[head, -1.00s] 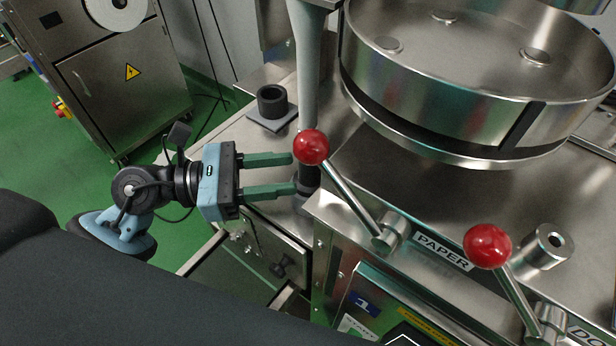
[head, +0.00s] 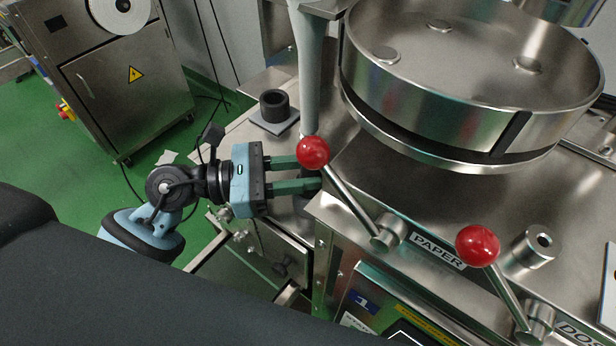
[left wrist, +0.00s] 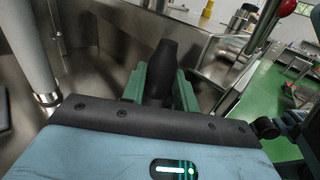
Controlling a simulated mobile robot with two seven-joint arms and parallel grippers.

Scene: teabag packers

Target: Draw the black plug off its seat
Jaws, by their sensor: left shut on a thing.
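The black plug (left wrist: 161,73) stands between the two green fingers of my left gripper (left wrist: 160,88) in the left wrist view. It is a dark, tapered piece with a narrower top, and its lower part is hidden by the gripper body. My left gripper is shut on it. In the head view the same gripper (head: 310,174) reaches in from the left, its fingertips just behind and below a red ball knob. There the plug is mostly hidden by the knob and fingers. The seat under the plug cannot be made out. My right gripper is not in view.
A grey column (head: 308,75) rises close beside the fingertips. Red-knobbed levers (head: 312,152) (head: 478,245) stand on the machine top. A black hollow cylinder (head: 274,105) sits on a small grey plate (head: 284,124) behind the gripper. A round steel pan (head: 450,125) is at the right.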

